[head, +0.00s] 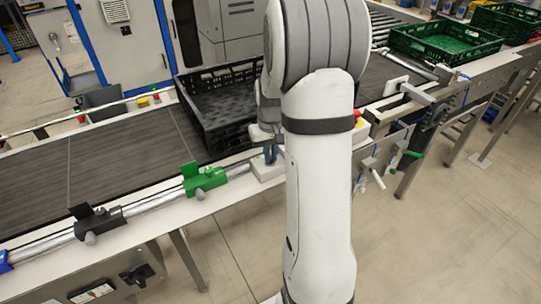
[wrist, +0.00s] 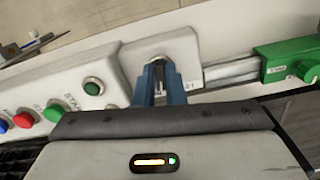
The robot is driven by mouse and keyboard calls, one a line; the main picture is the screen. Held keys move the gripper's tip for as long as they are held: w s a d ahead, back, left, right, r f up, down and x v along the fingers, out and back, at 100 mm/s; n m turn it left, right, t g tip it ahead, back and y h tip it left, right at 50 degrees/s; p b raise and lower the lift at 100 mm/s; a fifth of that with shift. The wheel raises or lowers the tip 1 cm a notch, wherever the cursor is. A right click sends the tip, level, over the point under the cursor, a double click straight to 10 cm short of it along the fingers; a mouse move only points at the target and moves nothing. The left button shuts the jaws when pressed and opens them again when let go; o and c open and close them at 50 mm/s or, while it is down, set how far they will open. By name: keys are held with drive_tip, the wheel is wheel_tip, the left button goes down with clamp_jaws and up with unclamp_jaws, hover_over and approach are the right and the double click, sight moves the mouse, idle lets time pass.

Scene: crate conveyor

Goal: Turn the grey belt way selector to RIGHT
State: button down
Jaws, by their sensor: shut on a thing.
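A pale grey selector plate (wrist: 186,50) is at the top centre of the wrist view, with part of its lettering covered. My gripper (wrist: 160,78) is over it, with both blue fingers pointing down at the plate and shut on the selector knob (wrist: 158,60). Only a dark sliver of the knob shows between the fingers, so which way it points cannot be told. In the head view my gripper (head: 270,154) is at the front rail, partly behind my arm, above the pale selector box (head: 264,174).
A button panel (wrist: 62,92) with green, red and blue buttons lies left of the selector in the wrist view. A green clamp (wrist: 288,58) is to its right on the rail. In the head view a black crate (head: 208,128) stands on the belt (head: 110,158); a green crate (head: 440,42) is farther right.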

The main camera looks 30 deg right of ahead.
drive_tip(key=shift+a+m+b, duration=0.1)
drive_tip(key=shift+m+b, duration=0.2)
drive_tip(key=shift+m, duration=1.5)
drive_tip(key=c, duration=1.5)
unclamp_jaws()
wheel_tip(320, 180, up, 8)
drive_tip(key=shift+f, duration=0.1)
